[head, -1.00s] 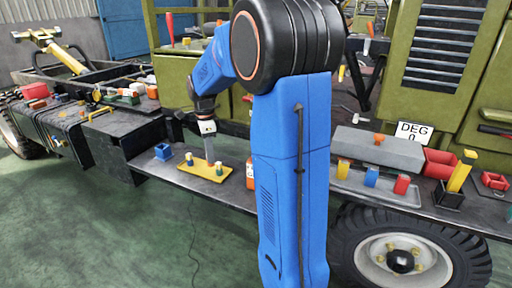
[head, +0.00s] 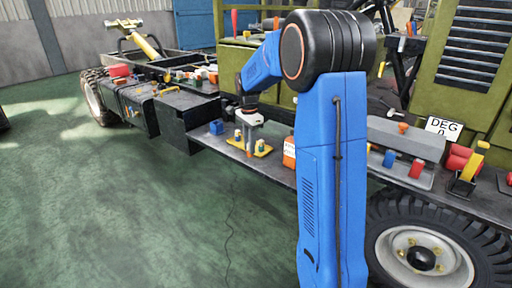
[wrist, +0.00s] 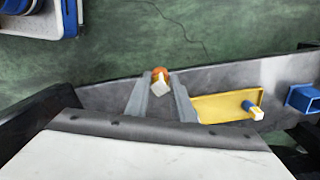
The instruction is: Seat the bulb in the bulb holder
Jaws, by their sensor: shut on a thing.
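My gripper (wrist: 160,98) is shut on a small piece with a cream near face and an orange far end, which I take for the bulb (wrist: 158,88). In the head view my gripper (head: 249,138) is low over a yellow plate (head: 247,149), its fingers pointing down. The plate also shows in the wrist view (wrist: 215,107), right of the fingers. A small peg-like piece (wrist: 254,112) with a pale end and blue beside it stands at the plate's right end. Which piece is the bulb holder I cannot tell. Whether the held piece touches anything is unclear.
A blue open box (head: 216,127) stands left of the plate, and an orange container (head: 289,152) right of it. A grey block (head: 392,137), red pieces and a yellow bar sit farther right on the dark ledge. My arm hides part of the ledge.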

